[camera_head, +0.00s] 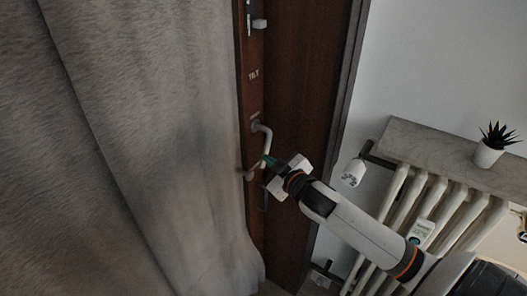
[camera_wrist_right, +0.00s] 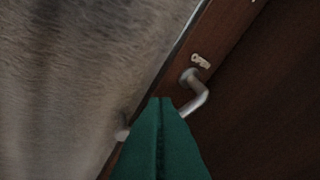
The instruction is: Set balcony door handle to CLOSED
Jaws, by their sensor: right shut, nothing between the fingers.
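The balcony door (camera_head: 297,90) is dark brown wood, with its edge next to the curtain. Its light metal handle (camera_head: 262,131) bends out from the door and its lever points downward in the head view. The handle also shows in the wrist view (camera_wrist_right: 198,92), running down behind my fingers. The lettering TILT (camera_head: 253,74) is on the door above the handle. My right gripper (camera_head: 269,161), with green fingertips, is shut and empty at the lever's lower end. Whether it touches the lever I cannot tell. My left gripper is not in view.
A grey curtain (camera_head: 130,120) hangs left of the door, close to the handle. A white radiator (camera_head: 405,205) stands at the right under a sill (camera_head: 425,150) with a small potted plant (camera_head: 490,150). A radiator valve (camera_head: 353,173) sticks out near my right arm.

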